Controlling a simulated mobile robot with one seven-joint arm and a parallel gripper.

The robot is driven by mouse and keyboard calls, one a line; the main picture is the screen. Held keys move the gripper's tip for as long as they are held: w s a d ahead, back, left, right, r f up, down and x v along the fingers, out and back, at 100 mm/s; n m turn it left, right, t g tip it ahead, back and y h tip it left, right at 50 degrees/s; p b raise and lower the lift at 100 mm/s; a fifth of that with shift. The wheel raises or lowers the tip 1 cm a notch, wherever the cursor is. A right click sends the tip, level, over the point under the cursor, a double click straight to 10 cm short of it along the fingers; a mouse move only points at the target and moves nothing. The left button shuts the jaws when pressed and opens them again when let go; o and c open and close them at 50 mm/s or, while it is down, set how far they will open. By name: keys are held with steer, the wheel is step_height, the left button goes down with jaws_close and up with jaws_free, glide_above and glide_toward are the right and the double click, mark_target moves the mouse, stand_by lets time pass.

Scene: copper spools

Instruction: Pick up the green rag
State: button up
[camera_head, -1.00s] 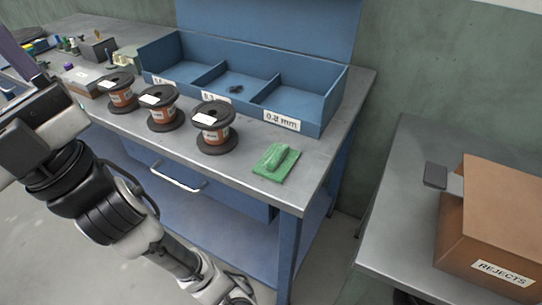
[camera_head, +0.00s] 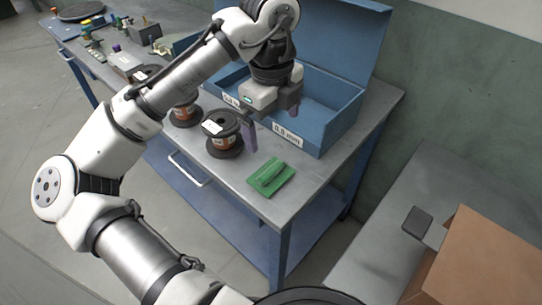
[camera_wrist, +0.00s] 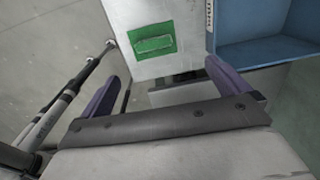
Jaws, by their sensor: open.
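The green rag (camera_head: 270,177) lies flat on the grey workbench top near its front right corner, with a raised fold along its middle. In the wrist view the rag (camera_wrist: 152,44) shows ahead of the fingers, on the bare bench top. My gripper (camera_head: 271,124) is above the bench, behind the rag in the head view, with its purple fingers pointing down. In the wrist view my gripper (camera_wrist: 165,85) has its two fingers wide apart with nothing between them. It does not touch the rag.
A copper spool (camera_head: 222,134) stands left of the rag, and another spool (camera_head: 184,112) stands farther left. A brown box (camera_head: 490,262) sits on the side table (camera_head: 375,235) at right. Bench around the rag is clear.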

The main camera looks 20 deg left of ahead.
glide_above(271, 169)
steer(key=shift+g, duration=0.3)
steer(key=f, duration=0.8)
steer(key=shift+s, duration=0.25)
steer(key=shift+w+f+p, duration=0.2)
steer(key=shift+f+p, duration=0.45)
steer(key=shift+f, duration=2.4)
steer(key=c, duration=0.7)
steer(key=shift+r, duration=0.1)
step_height(271, 169, up, 20)
steer(key=shift+b, duration=0.3)
